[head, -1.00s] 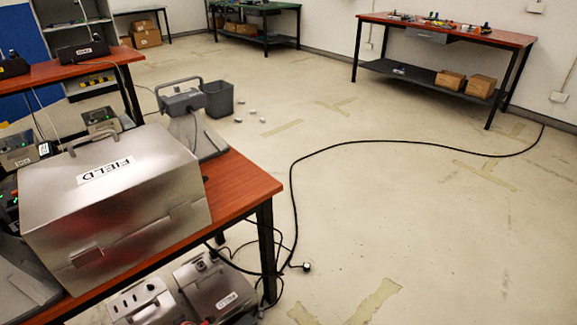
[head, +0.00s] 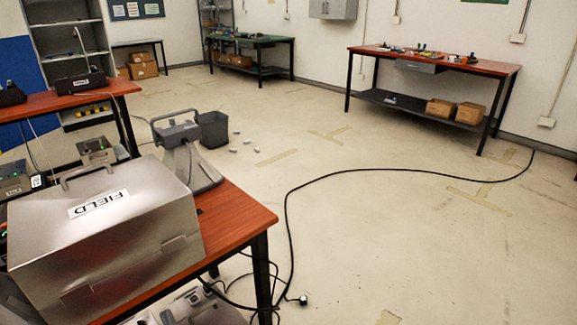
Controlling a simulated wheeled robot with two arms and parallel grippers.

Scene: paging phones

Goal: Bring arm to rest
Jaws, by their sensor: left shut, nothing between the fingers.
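Neither of my grippers can be made out in the head view, and no arm of mine shows clearly. A silver metal case (head: 110,235) labelled FIELD, with a handle on its lid, stands on the near red-topped table (head: 236,222). Just behind it a dark grey device (head: 176,131) with a carrying handle sits on a grey wedge-shaped stand (head: 200,173) at the table's back right corner. The case hides part of the table top.
A black cable (head: 400,170) runs across the open floor on the right. A grey bin (head: 213,130) stands behind the near table. A red workbench (head: 450,62) and a green one (head: 262,42) stand at the back. More equipment lies under the near table.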

